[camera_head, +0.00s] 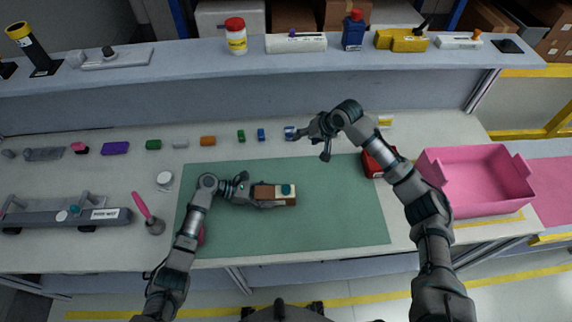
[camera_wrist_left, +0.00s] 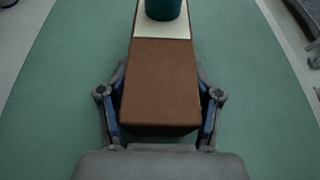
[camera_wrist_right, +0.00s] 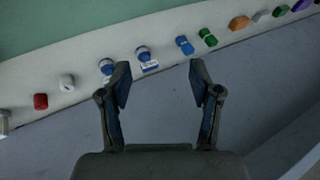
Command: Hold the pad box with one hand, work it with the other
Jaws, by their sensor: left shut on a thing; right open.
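The pad box (camera_head: 264,191) has a brown block at one end and a cream end with a round teal knob (camera_head: 286,189). It is at the middle of the green mat. My left gripper (camera_head: 256,193) is shut on its brown end; in the left wrist view a finger lies along each side of the brown block (camera_wrist_left: 163,80), and the knob is cut by the top edge. My right gripper (camera_head: 312,146) is open and empty near the table's back. In the right wrist view its fingers point toward two blue-topped, white-based pieces (camera_wrist_right: 146,58), apart from them.
The green mat (camera_head: 340,220) is mostly bare right of the box. Several small coloured pieces line the table's back, including a blue one (camera_head: 261,134) and a green one (camera_head: 241,136). A pink bin (camera_head: 478,208) and a red object (camera_head: 372,165) are at right. A pink-handled tool (camera_head: 143,206) stands at left.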

